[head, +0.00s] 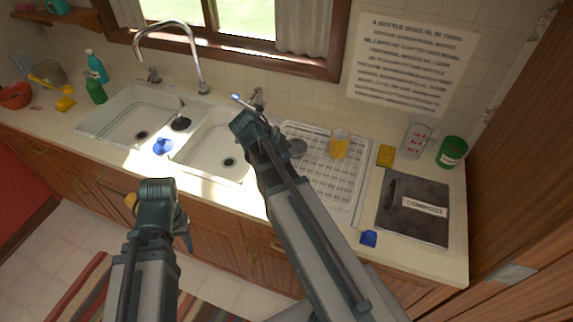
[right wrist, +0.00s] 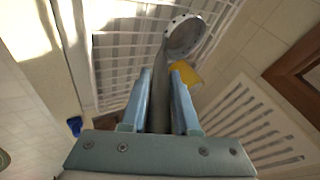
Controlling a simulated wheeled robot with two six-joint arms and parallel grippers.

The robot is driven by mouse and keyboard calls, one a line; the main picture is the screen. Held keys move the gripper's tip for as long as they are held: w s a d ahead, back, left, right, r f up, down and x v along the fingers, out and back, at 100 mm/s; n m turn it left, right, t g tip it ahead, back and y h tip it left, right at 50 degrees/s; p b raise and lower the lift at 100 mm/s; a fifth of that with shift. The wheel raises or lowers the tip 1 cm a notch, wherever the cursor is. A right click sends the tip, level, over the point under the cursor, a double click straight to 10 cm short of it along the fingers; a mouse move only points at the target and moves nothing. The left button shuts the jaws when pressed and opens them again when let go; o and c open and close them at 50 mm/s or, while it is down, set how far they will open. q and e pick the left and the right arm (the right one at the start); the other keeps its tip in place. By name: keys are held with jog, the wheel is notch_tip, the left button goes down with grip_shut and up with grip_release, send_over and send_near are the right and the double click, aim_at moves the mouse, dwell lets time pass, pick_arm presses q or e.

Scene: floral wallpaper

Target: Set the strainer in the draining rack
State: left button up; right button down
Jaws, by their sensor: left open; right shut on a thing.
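The strainer has a grey, round perforated head (right wrist: 185,37) and a straight handle. In the right wrist view my right gripper (right wrist: 160,78) is shut on the handle, with the head beyond the fingertips over the white wire rack. In the head view the strainer head (head: 298,147) shows at the left part of the draining rack (head: 322,182); I cannot tell whether it touches. My right gripper (head: 250,122) is between sink and rack, and its arm hides part of the rack. My left gripper (head: 160,212) is open and empty in front of the sink.
A yellow cup (head: 340,143) stands in the rack, near the strainer head. The double sink (head: 228,140) and faucet are left.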

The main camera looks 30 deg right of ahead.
notch_tip(320, 180, down, 4)
jog(key=b, duration=0.3)
jog(key=shift+r+b, duration=0.1)
jog(key=shift+b, duration=0.2)
jog(key=c, duration=0.7)
grip_release()
jog(key=shift+o, duration=0.2)
